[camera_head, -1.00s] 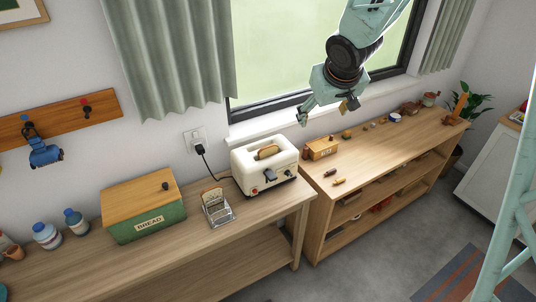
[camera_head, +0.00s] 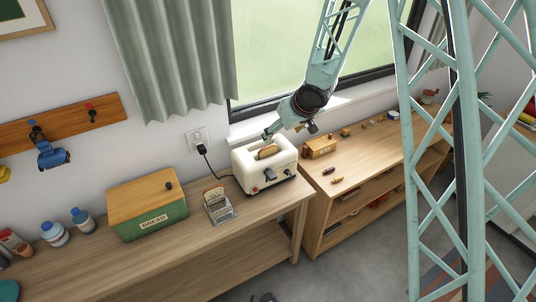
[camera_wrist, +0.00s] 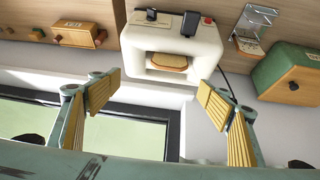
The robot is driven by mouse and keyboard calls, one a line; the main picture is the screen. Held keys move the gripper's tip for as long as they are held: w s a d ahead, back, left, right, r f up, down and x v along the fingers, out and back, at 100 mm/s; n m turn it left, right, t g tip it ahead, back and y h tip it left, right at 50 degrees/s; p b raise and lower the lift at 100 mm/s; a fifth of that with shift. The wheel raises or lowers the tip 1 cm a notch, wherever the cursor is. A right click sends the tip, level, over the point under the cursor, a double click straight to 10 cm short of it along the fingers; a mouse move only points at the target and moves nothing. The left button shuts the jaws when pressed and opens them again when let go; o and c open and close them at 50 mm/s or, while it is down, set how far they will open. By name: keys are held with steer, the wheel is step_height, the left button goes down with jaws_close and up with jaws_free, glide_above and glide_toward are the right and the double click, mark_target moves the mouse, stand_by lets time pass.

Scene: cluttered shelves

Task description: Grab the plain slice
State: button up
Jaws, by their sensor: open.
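A browned bread slice (camera_head: 267,152) sits in the slot of the cream toaster (camera_head: 253,173), its top edge showing. It also shows in the wrist view (camera_wrist: 168,62), with the toaster (camera_wrist: 170,38) around it. My gripper (camera_head: 271,135) is just behind and above the toaster. In the wrist view my gripper (camera_wrist: 158,92) is open and empty, its yellow pads apart on either side of the toaster slice, not touching it.
A green bread box (camera_head: 150,211) with a wooden lid stands left of the rack. A plug and cord (camera_head: 202,149) run from the wall to the toaster. A wooden box (camera_head: 320,148) and several small items lie on the right shelf. The window and curtain (camera_head: 178,65) are behind.

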mark_target(269, 148)
steer(key=shift+a+f+y, duration=0.3)
steer(key=shift+a+f, duration=0.7)
steer(key=shift+f, duration=0.1)
steer(key=shift+b+x, duration=0.5)
steer(key=shift+x, duration=3.85)
steer(key=shift+f, duration=0.1)
steer(key=shift+x, duration=2.45)
steer(key=shift+s+f, duration=0.1)
steer(key=shift+s, duration=0.05)
steer(key=c, duration=0.9)
